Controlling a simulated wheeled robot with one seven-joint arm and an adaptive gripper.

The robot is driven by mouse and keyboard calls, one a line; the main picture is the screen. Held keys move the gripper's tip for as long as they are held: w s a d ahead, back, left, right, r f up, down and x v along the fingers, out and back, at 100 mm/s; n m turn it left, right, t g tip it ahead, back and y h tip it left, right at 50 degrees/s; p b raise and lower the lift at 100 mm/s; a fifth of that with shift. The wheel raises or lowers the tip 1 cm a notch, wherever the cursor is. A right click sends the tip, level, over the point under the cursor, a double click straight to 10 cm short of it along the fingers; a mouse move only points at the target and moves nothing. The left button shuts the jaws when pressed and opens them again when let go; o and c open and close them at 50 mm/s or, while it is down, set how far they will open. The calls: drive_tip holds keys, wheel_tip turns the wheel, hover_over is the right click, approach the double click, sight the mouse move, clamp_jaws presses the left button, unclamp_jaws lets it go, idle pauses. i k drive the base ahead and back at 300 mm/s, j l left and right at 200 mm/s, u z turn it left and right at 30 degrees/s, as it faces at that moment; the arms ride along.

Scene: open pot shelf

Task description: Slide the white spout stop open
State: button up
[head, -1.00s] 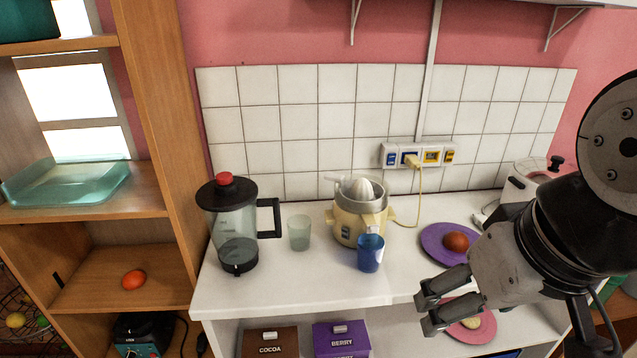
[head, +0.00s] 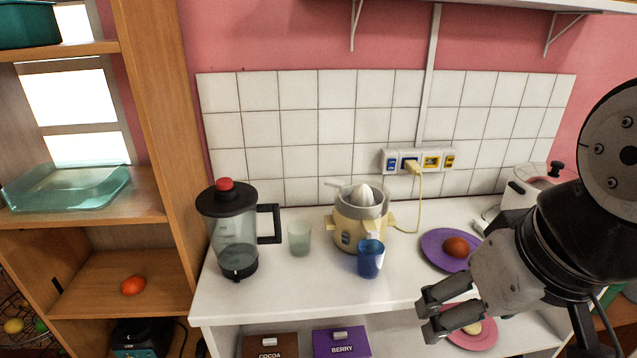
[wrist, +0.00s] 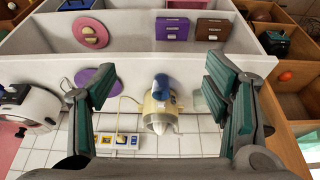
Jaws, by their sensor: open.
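The cream-yellow citrus juicer (head: 352,233) with a pale reamer cone stands on the white counter, and in the wrist view it also shows (wrist: 157,108) between my fingers' outlines. A blue cup (head: 370,260) stands at its front right. I cannot make out the white spout stop; the cup covers that part of the juicer's front. A small white piece (head: 336,184) sticks out at the bowl's upper left. My gripper (head: 430,313) is open and empty, to the right of and lower in the picture than the juicer, apart from it.
A greenish glass (head: 299,238) and a blender jug (head: 235,240) stand left of the juicer. A purple plate (head: 432,246) with a reddish-brown round item lies to the right. A yellow cord (head: 419,205) runs to the wall sockets. The counter front is clear.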

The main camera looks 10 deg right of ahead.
sight(372, 235)
drive_tip(key=k+u, duration=0.35)
drive_tip(key=k+j+u, duration=0.1)
drive_tip(key=u, duration=0.25)
drive_tip(key=k+j+u, duration=0.15)
drive_tip(key=u, duration=0.2)
drive_tip(key=k, duration=0.1)
